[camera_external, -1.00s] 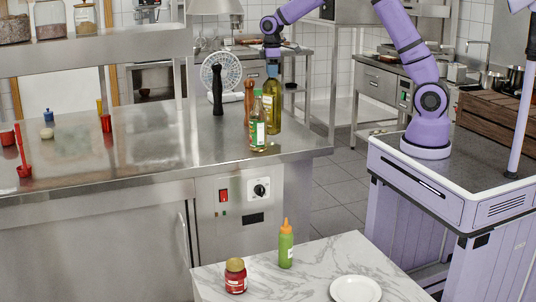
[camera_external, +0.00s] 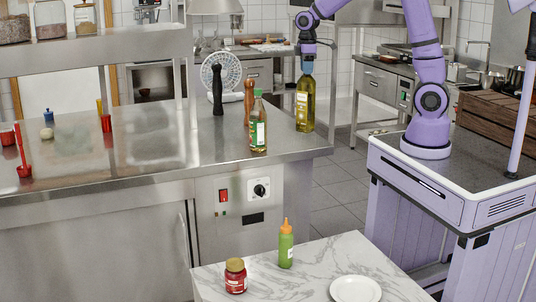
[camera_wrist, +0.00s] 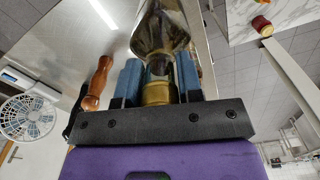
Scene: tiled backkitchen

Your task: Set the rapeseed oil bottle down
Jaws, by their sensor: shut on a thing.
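The rapeseed oil bottle (camera_external: 305,104), tall with yellow oil and a pale label, is upright at the right end of the steel counter (camera_external: 150,150). Its base is close to the counter's right edge; I cannot tell whether it touches the top. My gripper (camera_external: 307,68) is above it and shut on its neck. In the wrist view the blue fingers of my gripper (camera_wrist: 158,82) lie on both sides of the gold cap, and the glass body of the bottle (camera_wrist: 160,30) extends beyond them.
A green-labelled bottle (camera_external: 258,124) stands left of the held bottle, with a gap between. A wooden mill (camera_external: 249,100), a black mill (camera_external: 217,90) and a white fan (camera_external: 228,70) stand behind it. The marble table (camera_external: 320,262) in front holds a jar, squeeze bottle and plate.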

